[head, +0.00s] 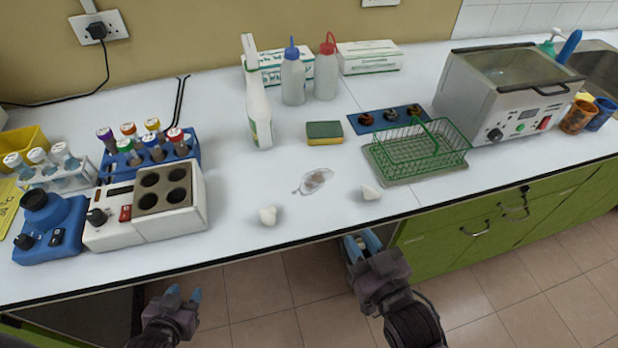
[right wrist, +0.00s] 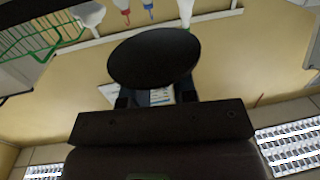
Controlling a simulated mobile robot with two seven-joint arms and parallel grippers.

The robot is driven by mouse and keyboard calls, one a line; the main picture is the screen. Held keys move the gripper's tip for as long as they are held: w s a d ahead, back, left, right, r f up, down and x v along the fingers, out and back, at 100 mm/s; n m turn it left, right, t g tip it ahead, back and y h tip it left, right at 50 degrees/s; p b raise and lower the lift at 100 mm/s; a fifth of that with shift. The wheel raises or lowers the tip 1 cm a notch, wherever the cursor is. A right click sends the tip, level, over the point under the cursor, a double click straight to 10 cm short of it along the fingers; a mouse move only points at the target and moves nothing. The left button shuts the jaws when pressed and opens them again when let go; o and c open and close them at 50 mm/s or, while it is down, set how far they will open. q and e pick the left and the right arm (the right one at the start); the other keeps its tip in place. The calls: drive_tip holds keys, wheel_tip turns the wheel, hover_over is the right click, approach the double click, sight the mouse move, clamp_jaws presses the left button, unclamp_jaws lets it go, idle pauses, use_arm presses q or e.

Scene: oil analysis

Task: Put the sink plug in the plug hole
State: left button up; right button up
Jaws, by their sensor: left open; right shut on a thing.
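A black round disc (right wrist: 154,56), which looks like the sink plug, is in front of my right gripper in the right wrist view. My right gripper (right wrist: 158,97) is shut on it; the disc hides part of the fingers. In the head view my right gripper (head: 362,243) is at the front edge of the bench, low, and the plug cannot be made out there. My left gripper (head: 184,295) is open and empty, in front of the bench at the lower left. The sink (head: 603,68) is partly in view at the far right; its plug hole is not visible.
A water bath (head: 505,95) stands left of the sink, with cups (head: 577,117) beside it. A heating block (head: 150,210) is at left.

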sight(348, 260)
drive_tip(key=s+a, duration=0.1)
drive_tip(key=s+f+g+y, duration=0.1)
drive_tip(key=shift+s+a+f+n, duration=0.15)
drive_tip(key=shift+s+a+n, duration=0.2)
drive_tip(key=shift+n, duration=0.05)
drive_tip(key=shift+w+a+f, duration=0.1)
drive_tip(key=shift+a, duration=0.2)
drive_tip(key=x, duration=1.1)
drive_tip(key=r+x, duration=0.1)
drive_tip(key=x, duration=0.5)
drive_tip(key=shift+a+r, duration=0.1)
drive_tip(key=shift+w+a, duration=0.1)
drive_tip(key=shift+w, duration=0.1)
drive_tip(key=shift+s+f, duration=0.15)
drive_tip(key=shift+f, duration=0.15)
drive_tip(key=shift+f, duration=0.15)
drive_tip(key=o, duration=0.9)
